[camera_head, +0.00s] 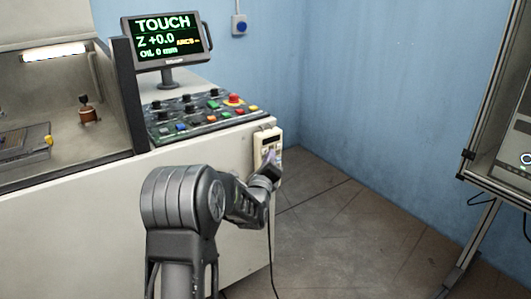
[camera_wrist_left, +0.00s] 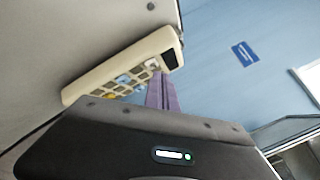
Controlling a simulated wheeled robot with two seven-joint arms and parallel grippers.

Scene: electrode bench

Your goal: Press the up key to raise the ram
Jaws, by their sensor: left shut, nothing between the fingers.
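A cream hand pendant (camera_head: 274,139) with a dark display hangs on the right end of the machine front. The left wrist view shows the pendant (camera_wrist_left: 92,76) tilted, with rows of small keys, some blue and one yellow. A pale key (camera_wrist_left: 152,65) sits near its display; I cannot read the key labels. My left gripper (camera_head: 270,157) is shut and empty, its purple fingers (camera_wrist_left: 160,80) close together at the pendant beside this pale key. I cannot tell whether they touch it. The ram is not clearly visible. My right gripper is not in view.
A monitor (camera_head: 167,40) reads TOUCH and Z +0.0. Below it lies a control panel (camera_head: 190,118) with coloured buttons and a red knob. A copper-coloured piece (camera_head: 88,113) stands in the machine recess. A cable hangs below the pendant. A metal frame stands right; the floor between is clear.

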